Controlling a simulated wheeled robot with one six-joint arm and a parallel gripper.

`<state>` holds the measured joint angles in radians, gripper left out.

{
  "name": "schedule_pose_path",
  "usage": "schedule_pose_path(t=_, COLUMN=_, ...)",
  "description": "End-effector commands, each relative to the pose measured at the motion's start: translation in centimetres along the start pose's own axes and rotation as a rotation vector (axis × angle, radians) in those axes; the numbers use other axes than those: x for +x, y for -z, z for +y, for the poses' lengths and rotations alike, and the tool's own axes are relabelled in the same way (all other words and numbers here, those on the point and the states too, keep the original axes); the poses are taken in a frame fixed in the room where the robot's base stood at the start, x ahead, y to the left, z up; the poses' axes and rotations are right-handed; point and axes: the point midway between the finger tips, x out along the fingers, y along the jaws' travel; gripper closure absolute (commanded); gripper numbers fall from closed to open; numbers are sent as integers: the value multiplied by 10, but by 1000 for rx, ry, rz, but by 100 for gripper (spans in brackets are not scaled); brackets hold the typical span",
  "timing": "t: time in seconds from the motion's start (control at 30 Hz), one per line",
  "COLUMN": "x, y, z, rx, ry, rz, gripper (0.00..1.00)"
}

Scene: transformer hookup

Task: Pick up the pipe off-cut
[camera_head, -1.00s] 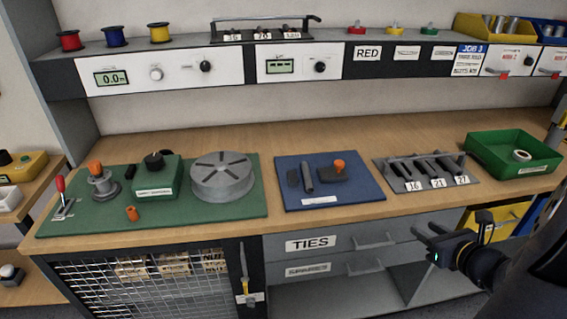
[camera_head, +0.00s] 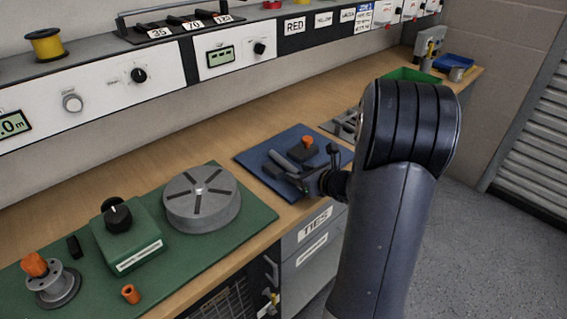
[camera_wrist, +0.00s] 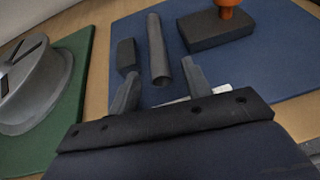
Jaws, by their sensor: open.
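The pipe off-cut, a plain grey tube (camera_wrist: 157,45), lies on the blue mat (camera_wrist: 275,60); it also shows in the head view (camera_head: 283,161). My gripper (camera_wrist: 161,68) is open and empty, with one finger on each side of the pipe's near end in the wrist picture. I cannot tell how high the fingertips are above the mat. In the head view my gripper (camera_head: 307,168) is over the front part of the blue mat, and my arm hides the mat's right side.
A dark block (camera_wrist: 126,54) lies close left of the pipe. A dark block (camera_wrist: 215,30) with an orange knob (camera_wrist: 229,10) is on the right. The green mat (camera_head: 226,235) with a grey slotted disc (camera_head: 202,203) is to the left. A shelf runs along the back.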

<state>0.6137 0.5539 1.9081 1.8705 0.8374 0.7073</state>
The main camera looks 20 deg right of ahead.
Motion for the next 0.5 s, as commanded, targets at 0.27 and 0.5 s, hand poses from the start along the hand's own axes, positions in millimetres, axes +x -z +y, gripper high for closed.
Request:
schedule_pose_path(t=0.27, x=10, y=0, z=0, rx=0, ry=0, rz=0, gripper=54)
schedule_pose_path(t=0.5, x=10, y=0, z=0, rx=0, ry=0, rz=0, gripper=68)
